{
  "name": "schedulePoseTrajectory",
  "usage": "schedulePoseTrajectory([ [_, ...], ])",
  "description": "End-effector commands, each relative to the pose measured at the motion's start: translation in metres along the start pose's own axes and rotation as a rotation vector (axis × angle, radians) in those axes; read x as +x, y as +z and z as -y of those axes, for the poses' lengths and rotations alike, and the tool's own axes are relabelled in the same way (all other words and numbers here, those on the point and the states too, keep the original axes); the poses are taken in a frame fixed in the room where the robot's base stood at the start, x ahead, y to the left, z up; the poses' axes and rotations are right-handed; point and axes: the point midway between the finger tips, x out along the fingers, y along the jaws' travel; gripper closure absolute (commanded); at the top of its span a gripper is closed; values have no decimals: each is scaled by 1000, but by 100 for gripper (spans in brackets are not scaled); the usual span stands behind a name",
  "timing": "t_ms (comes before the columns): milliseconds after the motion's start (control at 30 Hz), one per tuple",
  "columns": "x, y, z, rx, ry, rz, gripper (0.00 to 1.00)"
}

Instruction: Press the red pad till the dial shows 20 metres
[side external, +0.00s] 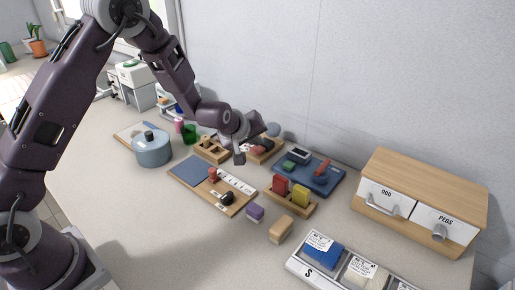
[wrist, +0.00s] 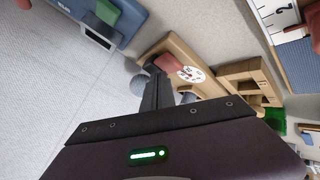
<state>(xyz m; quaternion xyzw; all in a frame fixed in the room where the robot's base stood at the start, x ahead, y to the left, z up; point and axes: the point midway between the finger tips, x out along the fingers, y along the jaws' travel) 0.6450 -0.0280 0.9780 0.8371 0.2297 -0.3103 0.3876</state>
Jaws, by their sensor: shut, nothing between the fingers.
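The red pad (wrist: 167,63) sits on a wooden base (wrist: 150,48) beside a round white dial (wrist: 190,74) with dark marks; its reading is too small to make out. In the side view the wooden base (side external: 271,155) is partly hidden behind my gripper, and the dial cannot be made out. My gripper (side external: 239,158) is shut and empty, pointing down just left of the base. In the wrist view the shut fingers (wrist: 152,72) overlap the base near the red pad; I cannot tell whether they touch it.
A blue board (side external: 318,181) with a screen, a green block and a red handle lies to the right. A wooden block tray (side external: 212,152) stands left. In front are a board with a ruler (side external: 238,182) and a holder with red and yellow blocks (side external: 297,207). The wall is behind.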

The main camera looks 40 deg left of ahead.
Motion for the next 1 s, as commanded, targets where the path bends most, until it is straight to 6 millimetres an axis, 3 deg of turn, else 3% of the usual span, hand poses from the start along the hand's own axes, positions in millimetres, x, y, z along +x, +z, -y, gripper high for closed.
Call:
schedulePoseTrajectory([
  [400,-6,-4,-4,0,1,-1,100],
  [1000,-40,-29,-29,-1,1,-1,100],
])
